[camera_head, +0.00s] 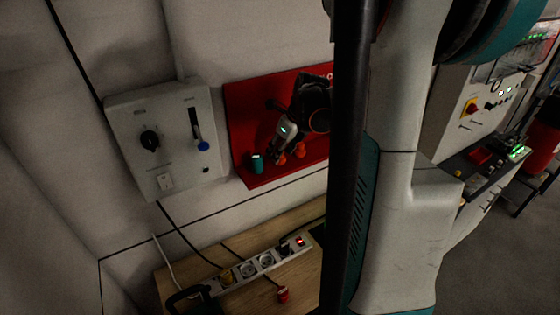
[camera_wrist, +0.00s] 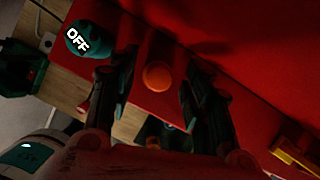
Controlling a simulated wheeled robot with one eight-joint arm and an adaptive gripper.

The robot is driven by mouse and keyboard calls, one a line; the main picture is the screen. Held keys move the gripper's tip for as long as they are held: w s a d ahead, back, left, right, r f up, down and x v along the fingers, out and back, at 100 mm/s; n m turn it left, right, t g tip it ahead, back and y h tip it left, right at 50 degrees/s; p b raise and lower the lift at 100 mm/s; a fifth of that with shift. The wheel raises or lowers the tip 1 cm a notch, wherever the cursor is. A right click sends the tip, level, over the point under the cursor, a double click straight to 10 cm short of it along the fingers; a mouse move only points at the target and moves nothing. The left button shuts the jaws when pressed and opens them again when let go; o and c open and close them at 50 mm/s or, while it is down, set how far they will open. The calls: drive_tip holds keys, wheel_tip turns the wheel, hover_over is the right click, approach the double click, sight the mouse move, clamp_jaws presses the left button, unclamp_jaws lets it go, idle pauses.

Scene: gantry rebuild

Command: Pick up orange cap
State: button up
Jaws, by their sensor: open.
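The orange cap (camera_wrist: 158,76) shows its round face in the wrist view, against the red panel (camera_wrist: 185,18). My gripper (camera_wrist: 157,92) is open, with one dark finger on each side of the cap in the picture. I cannot tell whether either finger touches it. In the head view, my gripper (camera_head: 287,138) is in front of the red panel (camera_head: 245,112), close to two small orange shapes, one of them at the right (camera_head: 299,149). I cannot tell which is the cap seen from the wrist.
A teal cap marked OFF (camera_wrist: 82,40) is left of the orange cap; a teal item (camera_head: 256,163) sits on the panel's lower left. A grey switch box (camera_head: 170,140) is left of the panel. A power strip (camera_head: 248,269) lies on the wooden bench (camera_head: 240,300) below.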

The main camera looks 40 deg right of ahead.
drive_tip(key=shift+r, duration=0.1)
drive_tip(key=c, duration=1)
drive_tip(key=shift+o, duration=0.2)
